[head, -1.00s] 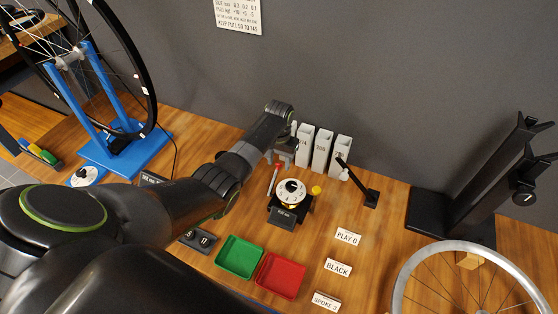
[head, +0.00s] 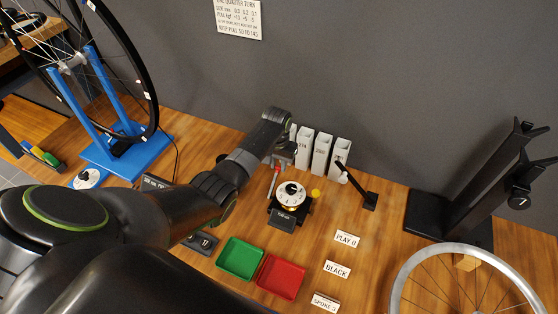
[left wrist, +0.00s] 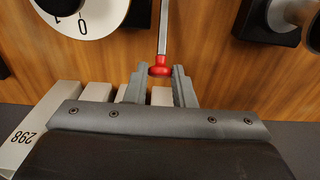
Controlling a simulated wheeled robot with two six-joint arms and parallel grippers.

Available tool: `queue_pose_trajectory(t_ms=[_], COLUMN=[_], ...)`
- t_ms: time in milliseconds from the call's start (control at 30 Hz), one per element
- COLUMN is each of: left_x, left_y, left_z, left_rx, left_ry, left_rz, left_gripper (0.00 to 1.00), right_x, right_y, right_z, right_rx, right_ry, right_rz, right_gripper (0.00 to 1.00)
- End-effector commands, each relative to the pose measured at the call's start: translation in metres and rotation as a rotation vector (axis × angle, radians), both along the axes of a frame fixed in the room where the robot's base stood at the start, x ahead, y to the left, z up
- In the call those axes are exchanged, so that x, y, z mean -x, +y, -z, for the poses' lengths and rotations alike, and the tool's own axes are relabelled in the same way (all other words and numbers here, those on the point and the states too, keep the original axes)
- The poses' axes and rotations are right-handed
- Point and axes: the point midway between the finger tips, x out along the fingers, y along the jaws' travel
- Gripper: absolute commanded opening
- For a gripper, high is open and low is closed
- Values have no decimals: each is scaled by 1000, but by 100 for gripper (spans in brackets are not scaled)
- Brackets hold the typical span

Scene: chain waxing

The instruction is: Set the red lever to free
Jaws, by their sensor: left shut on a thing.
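The red lever (head: 273,184) stands on the bench just left of the white dial (head: 291,193). In the left wrist view it is a thin metal rod with a red knob (left wrist: 160,70) at its end. My left gripper (left wrist: 161,73) has its two fingers on either side of that knob, shut on it. In the head view the left gripper (head: 281,160) is at the lever's far end, partly hidden by its own wrist. No free or locked marking beside the lever is readable. My right gripper is not seen.
White upright boxes (head: 321,154) stand close behind and right of the left gripper. A black angled stand (head: 369,199) is to the right. Green (head: 240,258) and red (head: 281,277) trays lie in front. A blue wheel stand (head: 97,160) is at the left.

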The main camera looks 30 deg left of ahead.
Motion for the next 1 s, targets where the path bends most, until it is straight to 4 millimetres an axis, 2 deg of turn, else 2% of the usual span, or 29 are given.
queue_pose_trajectory(t_ms=[33,500,700,1000], left_x=[3,30,47,73], left_y=[0,-2,-3,-4], left_z=[-7,-24,-27,-28], left_rx=[-1,-15,-24,-37], left_ry=[-17,-277,-424,-649], left_rz=[0,-1,-1,-1], left_gripper=[0,0,0,0], right_x=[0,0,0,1], right_y=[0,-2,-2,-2], right_z=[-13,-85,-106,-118], right_rx=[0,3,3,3], right_ry=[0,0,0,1], right_rz=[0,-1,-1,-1], right_gripper=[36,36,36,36])
